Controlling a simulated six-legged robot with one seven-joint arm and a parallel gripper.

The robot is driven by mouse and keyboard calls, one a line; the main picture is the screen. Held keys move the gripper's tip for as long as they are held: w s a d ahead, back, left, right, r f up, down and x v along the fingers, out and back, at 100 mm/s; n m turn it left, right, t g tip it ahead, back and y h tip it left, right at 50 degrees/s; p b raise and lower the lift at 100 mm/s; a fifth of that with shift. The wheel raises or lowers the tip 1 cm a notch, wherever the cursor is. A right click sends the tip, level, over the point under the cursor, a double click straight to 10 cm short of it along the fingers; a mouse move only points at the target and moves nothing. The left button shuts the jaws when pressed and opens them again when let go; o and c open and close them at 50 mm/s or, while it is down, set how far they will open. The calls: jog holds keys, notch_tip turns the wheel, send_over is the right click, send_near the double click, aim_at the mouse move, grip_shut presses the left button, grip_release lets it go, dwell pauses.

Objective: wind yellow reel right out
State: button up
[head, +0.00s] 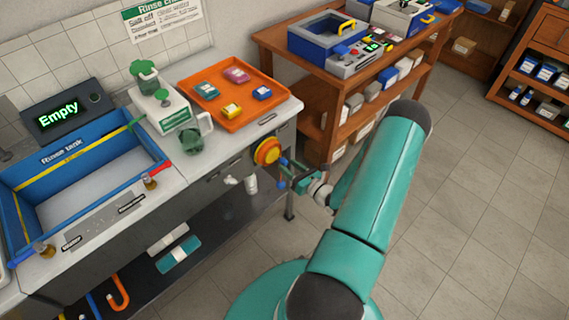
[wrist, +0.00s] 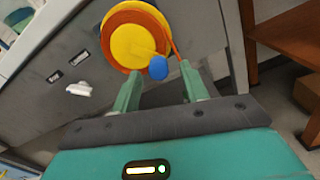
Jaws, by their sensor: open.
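The yellow reel (head: 267,151) with an orange rim is mounted on the front face of the bench, near its right end. In the wrist view the yellow reel (wrist: 134,42) faces me, and a blue knob (wrist: 158,68) sticks out from its lower right. An orange band runs down along its right side. My gripper (head: 287,173) is beside the reel in the head view. In the wrist view my gripper (wrist: 158,75) is open, its two green fingers apart with the blue knob between or just beyond their tips. I cannot tell whether they touch it.
A white handle (wrist: 78,89) is on the bench front, left of the reel. The bench top holds a blue rinse tank (head: 90,165), a white-and-green device (head: 160,105) and an orange tray (head: 235,118). A wooden shelf table (head: 330,85) stands right. Floor on the right is clear.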

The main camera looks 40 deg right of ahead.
aim_at(287, 165)
jog(key=shift+w+a, duration=0.1)
jog(key=shift+w, duration=1.4)
grip_shut()
